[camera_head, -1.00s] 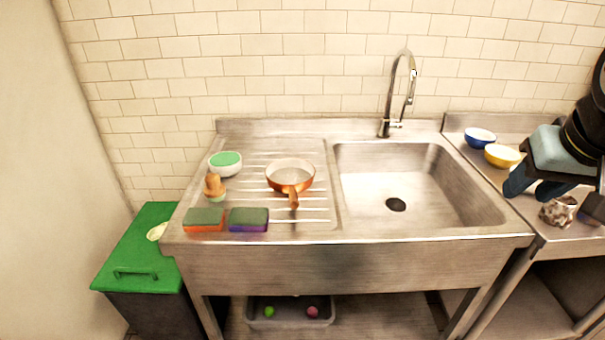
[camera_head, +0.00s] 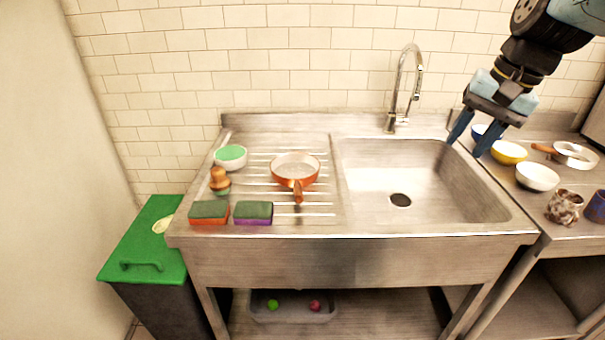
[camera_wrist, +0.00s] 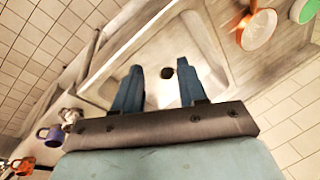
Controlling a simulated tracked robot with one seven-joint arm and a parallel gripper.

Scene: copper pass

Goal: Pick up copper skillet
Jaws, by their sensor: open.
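The copper skillet (camera_head: 295,171) sits on the ribbed drainboard left of the sink, its short copper handle pointing to the front. It also shows at the upper right of the wrist view (camera_wrist: 259,29). My gripper (camera_head: 466,142) is open and empty, above the right edge of the sink, well to the right of the skillet. In the wrist view my two blue fingers (camera_wrist: 159,88) are spread apart with the sink basin and its drain beyond them.
A green-topped bowl (camera_head: 230,157), a wooden-handled brush (camera_head: 219,181) and two sponges (camera_head: 209,213) (camera_head: 254,213) lie near the skillet. The faucet (camera_head: 402,90) rises behind the sink (camera_head: 440,205). Bowls, a pan and mugs stand on the right counter.

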